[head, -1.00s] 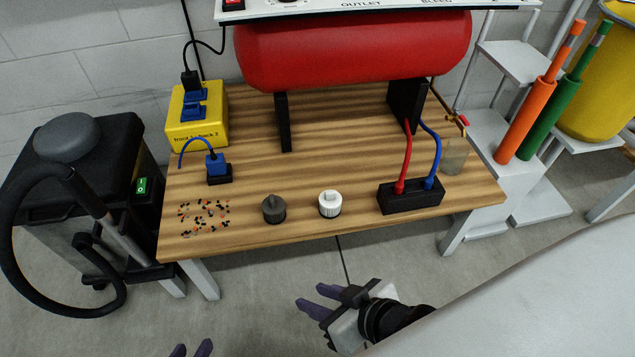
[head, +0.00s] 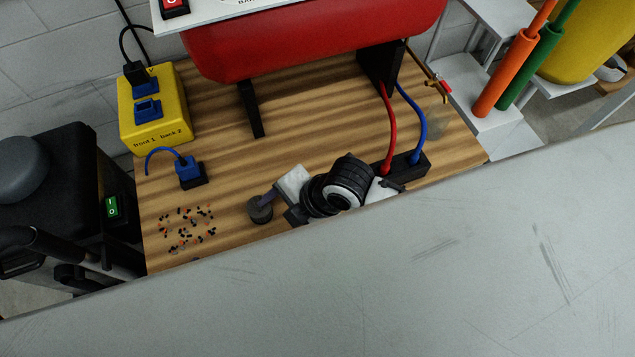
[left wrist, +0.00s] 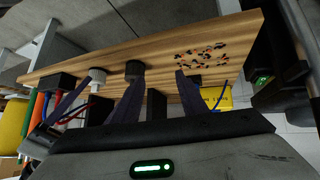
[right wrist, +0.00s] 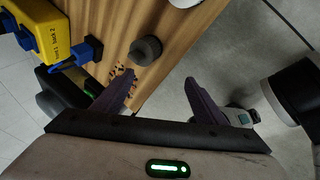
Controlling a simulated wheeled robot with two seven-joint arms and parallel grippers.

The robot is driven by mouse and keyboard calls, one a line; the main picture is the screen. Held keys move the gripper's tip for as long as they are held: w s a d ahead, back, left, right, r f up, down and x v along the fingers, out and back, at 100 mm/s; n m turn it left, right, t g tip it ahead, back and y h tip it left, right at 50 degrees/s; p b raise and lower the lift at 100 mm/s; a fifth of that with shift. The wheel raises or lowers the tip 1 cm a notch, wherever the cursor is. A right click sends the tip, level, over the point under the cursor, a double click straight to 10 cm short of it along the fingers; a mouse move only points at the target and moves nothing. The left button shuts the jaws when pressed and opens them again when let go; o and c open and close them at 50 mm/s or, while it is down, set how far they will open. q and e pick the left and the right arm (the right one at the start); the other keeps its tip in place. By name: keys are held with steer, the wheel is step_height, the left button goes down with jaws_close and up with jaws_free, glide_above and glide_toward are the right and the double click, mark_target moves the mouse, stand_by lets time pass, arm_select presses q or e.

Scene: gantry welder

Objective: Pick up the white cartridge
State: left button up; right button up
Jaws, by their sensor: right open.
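The white cartridge (left wrist: 97,76) stands on the wooden table in the left wrist view, beside the dark grey cartridge (left wrist: 134,70).
A black socket block (head: 408,167) with red and blue plugs stands right of my right gripper. A blue plug (head: 188,170), scattered bits (head: 188,228) and a yellow box (head: 155,105) lie to the left. The red tank (head: 315,40) overhangs the back.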

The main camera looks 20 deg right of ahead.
steer(key=w+d+r+n+g+h+p, duration=0.2)
steer(key=w+d+r+n+h+p, duration=0.25)
steer(key=d+n, duration=0.65)
steer(key=shift+n+h, duration=0.25)
steer(key=shift+n, duration=0.65)
steer(key=f+b, duration=0.1)
steer(key=w+f+b, duration=0.1)
steer(key=f, duration=0.1)
steer(key=w+f, duration=0.1)
steer(key=shift+a+f+b, duration=0.2)
steer(key=shift+a+b, duration=0.2)
steer(key=f+b, duration=0.1)
steer(key=f, duration=0.2)
steer(key=f+b, duration=0.1)
steer(key=f, duration=0.2)
steer(key=shift+w+a, duration=0.15)
steer(key=shift+a, duration=0.05)
arm_select(q)
steer(key=shift+s+a+r, duration=0.3)
steer(key=shift+s+a, duration=0.05)
arm_select(e)
steer(key=shift+r, duration=0.1)
steer(key=c, duration=1.1)
